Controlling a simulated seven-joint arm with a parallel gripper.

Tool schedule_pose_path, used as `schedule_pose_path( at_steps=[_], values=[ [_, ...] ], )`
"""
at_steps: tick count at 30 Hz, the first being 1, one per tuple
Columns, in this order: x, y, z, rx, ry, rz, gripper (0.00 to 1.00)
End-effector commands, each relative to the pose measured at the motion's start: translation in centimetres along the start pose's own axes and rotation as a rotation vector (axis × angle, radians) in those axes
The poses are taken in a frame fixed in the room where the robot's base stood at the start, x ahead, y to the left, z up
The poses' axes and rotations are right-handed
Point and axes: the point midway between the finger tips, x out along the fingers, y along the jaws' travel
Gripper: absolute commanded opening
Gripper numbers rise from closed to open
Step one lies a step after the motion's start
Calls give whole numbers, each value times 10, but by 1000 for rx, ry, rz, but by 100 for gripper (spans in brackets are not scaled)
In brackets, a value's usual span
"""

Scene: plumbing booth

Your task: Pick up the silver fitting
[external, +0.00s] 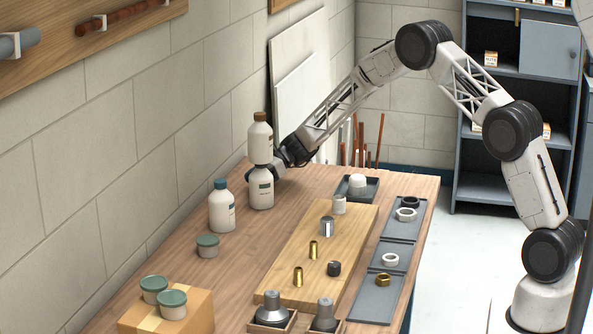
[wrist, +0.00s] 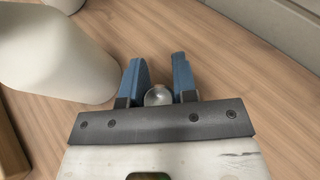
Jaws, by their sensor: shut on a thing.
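My gripper (wrist: 160,75) is at the back left of the table, beside the white bottles. Its blue fingers are closed around a small round silvery piece (wrist: 157,96), seen low between them in the wrist view. The external view hides this piece, so I cannot tell its full shape. A chrome silver fitting (external: 327,227) stands upright on the wooden board (external: 290,265), well apart from my gripper.
A brown-capped bottle (external: 260,139) appears directly above another white bottle (external: 261,188), close to my gripper. A large white bottle (wrist: 55,50) fills the wrist view's left. Brass pieces (external: 313,249) and trays (external: 376,297) lie rightward.

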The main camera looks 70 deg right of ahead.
Motion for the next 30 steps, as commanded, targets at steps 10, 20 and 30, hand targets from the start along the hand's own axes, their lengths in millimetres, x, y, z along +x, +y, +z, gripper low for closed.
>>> schedule_pose_path(
  at_steps=[10, 20, 30],
  values=[
    [-8, 0, 18, -1, 0, 0, 0],
    [-26, 0, 63, -2, -1, -1, 0],
    [-38, 0, 91, -1, 0, 0, 0]
  ],
)
